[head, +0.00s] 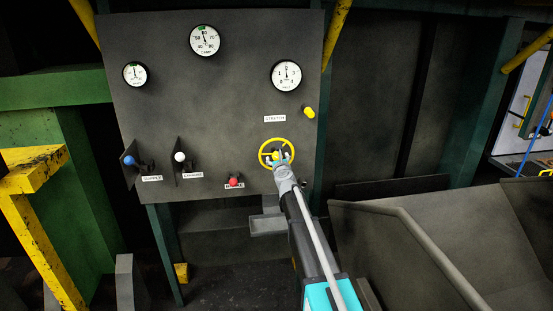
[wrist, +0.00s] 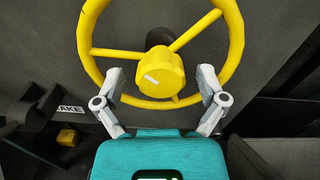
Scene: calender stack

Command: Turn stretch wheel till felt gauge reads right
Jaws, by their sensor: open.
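The yellow stretch wheel (head: 262,151) is on the grey panel under the STRETCH label (head: 275,118). In the wrist view the wheel (wrist: 236,35) shows three spokes and a hub (wrist: 159,73) with a white mark. My gripper (head: 276,157) is at the wheel's lower part. In the wrist view my gripper (wrist: 161,80) has its fingers spread wide, either side of the hub, overlapping the lower rim; I cannot tell whether they touch it. The felt gauge (head: 286,75) is the right-hand dial, its needle pointing roughly up; its small lettering is hard to read.
Two more gauges, one at top centre (head: 205,41) and one at left (head: 135,74), are on the panel (head: 230,90). A blue-knobbed lever (head: 130,160), a white-knobbed lever (head: 180,157) and a red knob (head: 234,182) lie left of the wheel. A yellow knob (head: 309,112) is above right.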

